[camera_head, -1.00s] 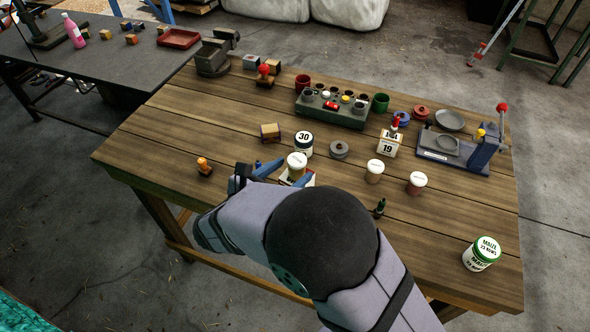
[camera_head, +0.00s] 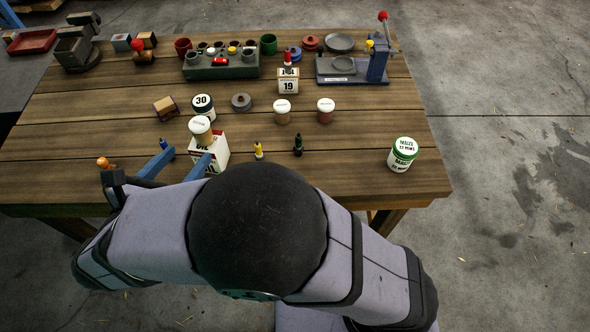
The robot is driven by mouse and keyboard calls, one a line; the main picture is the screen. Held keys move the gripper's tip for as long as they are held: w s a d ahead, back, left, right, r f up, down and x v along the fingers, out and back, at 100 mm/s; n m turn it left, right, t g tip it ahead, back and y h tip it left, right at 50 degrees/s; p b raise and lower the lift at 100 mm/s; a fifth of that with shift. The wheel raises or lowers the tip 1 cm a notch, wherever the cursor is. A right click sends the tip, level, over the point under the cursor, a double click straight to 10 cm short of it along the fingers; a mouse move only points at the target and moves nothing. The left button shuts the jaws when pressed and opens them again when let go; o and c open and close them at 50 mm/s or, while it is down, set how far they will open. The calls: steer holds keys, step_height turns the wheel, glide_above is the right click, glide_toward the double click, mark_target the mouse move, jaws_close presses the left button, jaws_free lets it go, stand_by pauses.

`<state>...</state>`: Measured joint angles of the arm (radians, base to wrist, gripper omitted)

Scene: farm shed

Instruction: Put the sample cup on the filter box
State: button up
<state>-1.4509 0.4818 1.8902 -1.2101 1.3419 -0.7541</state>
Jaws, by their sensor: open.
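A sample cup (camera_head: 200,132) with a white lid and a tan body stands upright on top of the white filter box (camera_head: 219,151), left of the table's middle. My gripper (camera_head: 190,155) is open, its two blue fingers spread apart at the near side of the box. The right finger overlaps the box's front in the view, and the left finger is off to its left. I cannot tell whether a finger touches the box. The fingers look clear of the cup. The lower box front is partly hidden by my arm. Two similar white-lidded cups (camera_head: 282,113) (camera_head: 326,113) stand to the right.
A "30" jar (camera_head: 203,107), a grey disc (camera_head: 241,102), a calendar block (camera_head: 288,82) and small bottles (camera_head: 258,151) (camera_head: 298,146) stand nearby. A green-lidded jar (camera_head: 402,155) is at the right. A cup rack (camera_head: 221,65) and a press (camera_head: 360,65) stand behind.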

steer(key=w+d+f+m+g+h, duration=0.25)
steer(key=d+m+g, duration=0.2)
steer(key=d, duration=0.55)
steer(key=w+d+f+m+g+h, duration=0.1)
steer(key=d+f+m+g, duration=0.2)
steer(key=d+m, duration=0.5)
steer(key=s+d+f+m+g+y, duration=0.2)
steer(key=s+d+m+y, duration=0.1)
steer(key=d+m, duration=0.5)
steer(key=s+d+f+m+g+y, duration=0.3)
steer(key=s+d+m, duration=0.2)
steer(key=d+m, duration=0.4)
steer(key=m, duration=0.3)
steer(key=shift+s+f, duration=0.25)
steer(key=shift+s, duration=0.1)
